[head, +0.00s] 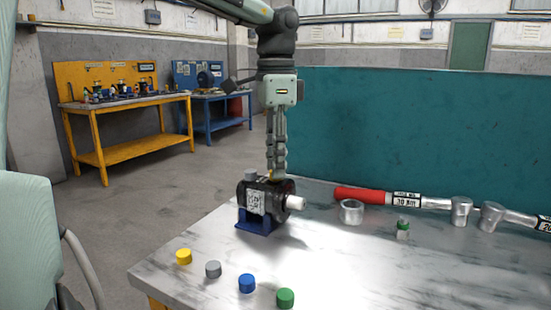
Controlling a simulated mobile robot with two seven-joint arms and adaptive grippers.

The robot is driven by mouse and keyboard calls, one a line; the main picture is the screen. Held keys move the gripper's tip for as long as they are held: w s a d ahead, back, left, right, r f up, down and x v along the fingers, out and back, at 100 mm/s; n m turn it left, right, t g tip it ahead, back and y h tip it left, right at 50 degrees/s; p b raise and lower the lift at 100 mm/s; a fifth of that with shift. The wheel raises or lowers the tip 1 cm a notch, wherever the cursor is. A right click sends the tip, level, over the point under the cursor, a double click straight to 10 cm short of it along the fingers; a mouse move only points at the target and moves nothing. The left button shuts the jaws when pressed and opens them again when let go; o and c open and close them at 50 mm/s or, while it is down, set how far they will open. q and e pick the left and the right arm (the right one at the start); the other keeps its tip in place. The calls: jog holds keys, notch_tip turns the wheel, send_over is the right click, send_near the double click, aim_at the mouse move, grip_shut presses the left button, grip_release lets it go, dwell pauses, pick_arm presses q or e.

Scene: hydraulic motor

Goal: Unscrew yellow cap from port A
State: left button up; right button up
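The black hydraulic motor (256,202) with a white label and a pale shaft lies in a blue stand (255,226) on the table. A grey cap (251,174) is on its top left. My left gripper (277,176) points straight down over the motor's top right, its fingertips at or just above the housing. Its fingers are close together. A trace of yellow shows at the fingertips; any cap or port there is mostly hidden, so I cannot tell if it is gripped. A yellow cap (183,256) lies loose on the table. My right gripper is not in view.
Loose grey (213,269), blue (247,283) and green (285,298) caps lie along the table's front left. A metal ring (351,212), a green-banded metal part (403,228) and a red-handled torque wrench (362,195) lie to the right. A teal panel (420,130) stands behind.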

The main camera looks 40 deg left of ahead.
pick_arm(q)
jog(key=m+p, duration=0.1)
jog(key=m, duration=0.4)
jog(key=shift+r+m+p, duration=0.15)
jog(key=shift+m+p, duration=0.15)
jog(key=shift+m, duration=0.1)
jog(key=m, duration=0.4)
jog(key=shift+p, duration=0.4)
jog(key=shift+f, duration=0.2)
jog(key=shift+c, duration=0.2)
grip_shut()
